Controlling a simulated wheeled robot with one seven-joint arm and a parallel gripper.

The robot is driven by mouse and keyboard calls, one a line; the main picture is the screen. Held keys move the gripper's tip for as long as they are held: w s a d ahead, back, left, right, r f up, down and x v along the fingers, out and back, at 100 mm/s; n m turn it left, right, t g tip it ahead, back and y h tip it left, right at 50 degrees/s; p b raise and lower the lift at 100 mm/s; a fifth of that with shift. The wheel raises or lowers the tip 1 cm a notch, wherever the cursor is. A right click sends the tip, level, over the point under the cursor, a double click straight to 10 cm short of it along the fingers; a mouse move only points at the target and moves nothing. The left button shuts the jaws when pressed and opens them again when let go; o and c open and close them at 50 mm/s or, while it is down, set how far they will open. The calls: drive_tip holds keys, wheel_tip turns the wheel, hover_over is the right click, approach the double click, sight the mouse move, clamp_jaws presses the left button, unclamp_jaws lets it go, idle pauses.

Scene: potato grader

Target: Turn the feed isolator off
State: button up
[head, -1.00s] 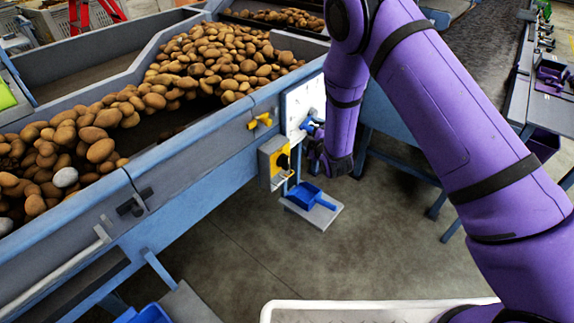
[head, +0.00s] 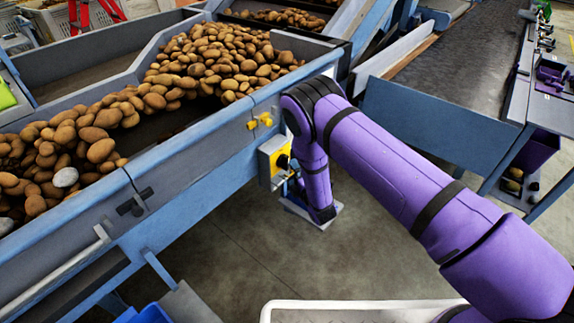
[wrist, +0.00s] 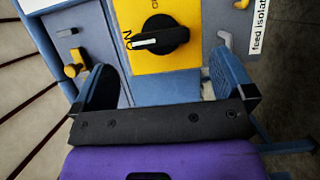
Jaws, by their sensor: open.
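The feed isolator is a yellow plate with a black rotary knob (wrist: 161,36) on a grey box, seen in the wrist view. The knob's white mark points left, towards lettering that looks like "ON". A white label reading "feed isola…" (wrist: 262,25) is at the upper right, cut off by the frame. My gripper (wrist: 160,85) is open and empty, its two blue-padded fingers spread below the knob, apart from it. In the head view the yellow isolator (head: 275,160) is on the side of the conveyor, partly behind my arm; the gripper is hidden there.
A yellow handle (head: 260,121) sticks out of the conveyor side above the isolator, and shows left of my fingers in the wrist view (wrist: 75,65). The hopper (head: 70,215) holds many potatoes. A white crate (head: 350,308) stands at the front.

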sight(287, 165)
drive_tip(key=x, duration=0.6)
drive_tip(key=c, duration=0.9)
